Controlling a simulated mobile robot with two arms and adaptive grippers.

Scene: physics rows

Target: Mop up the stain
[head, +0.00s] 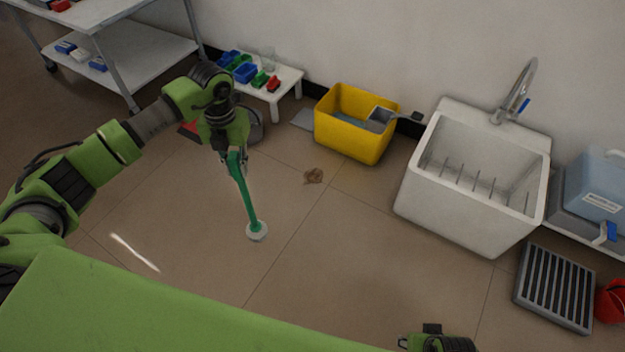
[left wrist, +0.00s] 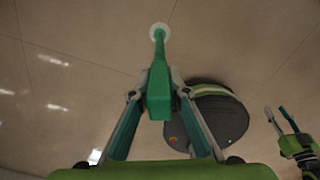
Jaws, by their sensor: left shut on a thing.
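A brown stain (head: 313,176) lies on the tiled floor, in front of the yellow bucket (head: 340,137). My left gripper (head: 234,158) is shut on the green handle of a mop (head: 246,203), which has a round white head. The mop hangs down at a slight tilt, its head to the left of and nearer than the stain; I cannot tell if it touches the floor. In the left wrist view the fingers close on the handle (left wrist: 160,90) and the white head shows at the top. My right gripper (left wrist: 276,113) shows open and empty at the right of that view.
The yellow bucket holds water and a grey wringer (head: 380,118). A white sink (head: 480,170) stands to its right, with a grey grate (head: 556,288) on the floor. A low white table (head: 285,85) with bins stands behind. Floor around the stain is clear.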

